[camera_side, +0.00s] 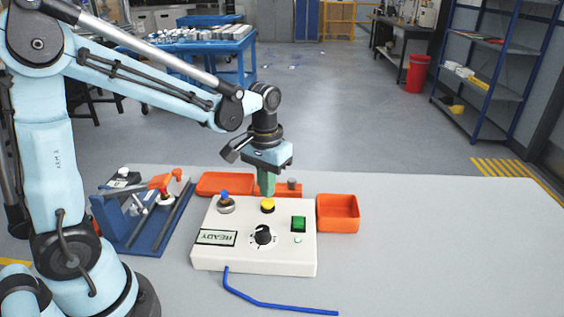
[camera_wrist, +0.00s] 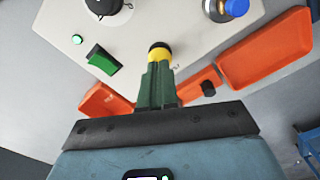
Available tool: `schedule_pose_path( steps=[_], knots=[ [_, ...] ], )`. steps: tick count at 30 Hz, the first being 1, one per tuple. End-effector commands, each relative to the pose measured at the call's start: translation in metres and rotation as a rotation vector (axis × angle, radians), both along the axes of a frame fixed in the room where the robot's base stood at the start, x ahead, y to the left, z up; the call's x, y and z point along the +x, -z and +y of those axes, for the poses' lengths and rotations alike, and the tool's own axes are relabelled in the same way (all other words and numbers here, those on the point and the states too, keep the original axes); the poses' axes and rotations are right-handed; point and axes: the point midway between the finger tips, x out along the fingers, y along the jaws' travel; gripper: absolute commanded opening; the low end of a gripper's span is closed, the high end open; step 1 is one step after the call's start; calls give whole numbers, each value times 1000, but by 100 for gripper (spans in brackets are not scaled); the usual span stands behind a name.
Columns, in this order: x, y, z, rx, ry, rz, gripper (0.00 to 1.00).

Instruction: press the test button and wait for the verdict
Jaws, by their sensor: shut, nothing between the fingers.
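A white test box (camera_side: 206,262) stands on the grey table. A round yellow button (camera_side: 267,204) with a black collar is on its top near the back edge. My gripper (camera_side: 267,194) points down just above the yellow button, its green fingers shut and empty. In the wrist view the fingertips (camera_wrist: 158,68) overlap the near side of the yellow button (camera_wrist: 159,49); I cannot tell whether they touch it. The display (camera_side: 216,237) reads READY.
A metal part with a blue cap (camera_side: 225,204) sits on the box's back left. Orange trays stand behind (camera_side: 222,184) and right (camera_side: 338,213) of the box. A blue fixture (camera_side: 150,235) with an orange-handled clamp is left. A blue cable (camera_side: 270,304) lies in front. The right table is clear.

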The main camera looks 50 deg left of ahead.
Motion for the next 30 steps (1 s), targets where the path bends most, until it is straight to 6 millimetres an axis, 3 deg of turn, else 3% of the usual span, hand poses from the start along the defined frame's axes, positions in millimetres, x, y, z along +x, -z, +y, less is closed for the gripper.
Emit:
schedule_pose_path(
  steps=[21,30],
  knots=[
    [0,22,0,0,0,0,0],
    [0,20,0,0,0,0,0]
  ],
)
